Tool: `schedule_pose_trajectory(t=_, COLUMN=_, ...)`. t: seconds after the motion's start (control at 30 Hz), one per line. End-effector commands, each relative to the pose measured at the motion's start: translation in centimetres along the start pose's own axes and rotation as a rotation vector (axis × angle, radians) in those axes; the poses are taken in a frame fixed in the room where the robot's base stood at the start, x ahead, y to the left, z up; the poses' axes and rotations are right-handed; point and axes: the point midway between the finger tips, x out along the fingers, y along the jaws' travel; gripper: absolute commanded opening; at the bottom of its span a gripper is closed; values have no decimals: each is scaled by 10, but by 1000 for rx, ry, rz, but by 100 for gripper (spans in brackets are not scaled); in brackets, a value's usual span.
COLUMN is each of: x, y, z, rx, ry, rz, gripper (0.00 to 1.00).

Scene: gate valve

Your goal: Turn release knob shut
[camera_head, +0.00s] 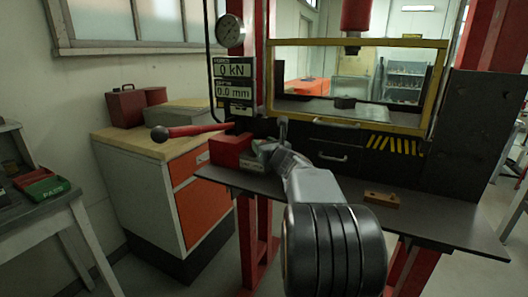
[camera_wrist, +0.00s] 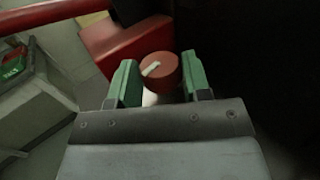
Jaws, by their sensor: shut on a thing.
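The release knob (camera_wrist: 162,72) is a round red knob with a white pointer mark, seen in the wrist view. The mark slants from lower left to upper right. The green fingers of my gripper (camera_wrist: 160,84) stand on either side of the knob and are shut on it. In the head view my gripper (camera_head: 266,148) is at the right side of the red pump block (camera_head: 230,151), and I cannot make out the knob there. The pump block also shows in the wrist view (camera_wrist: 122,45), just behind and left of the knob.
A red lever (camera_head: 198,130) with a black ball end sticks out left from the pump. The press has a yellow-framed guard (camera_head: 358,42), a gauge (camera_head: 230,31) and a display reading 0 kN. A wooden block (camera_head: 381,200) lies on the dark shelf (camera_head: 440,220) at right.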

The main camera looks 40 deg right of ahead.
Motion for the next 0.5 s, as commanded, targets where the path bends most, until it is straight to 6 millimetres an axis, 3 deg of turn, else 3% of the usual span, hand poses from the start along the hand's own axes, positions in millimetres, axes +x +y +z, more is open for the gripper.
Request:
schedule_pose_trajectory(t=0.07, x=0, y=3, z=-7, rx=-4, ry=-9, rz=-47, gripper=20)
schedule_pose_trajectory(t=0.5, x=-1, y=3, z=1, rx=1, ry=-3, rz=-162, gripper=20)
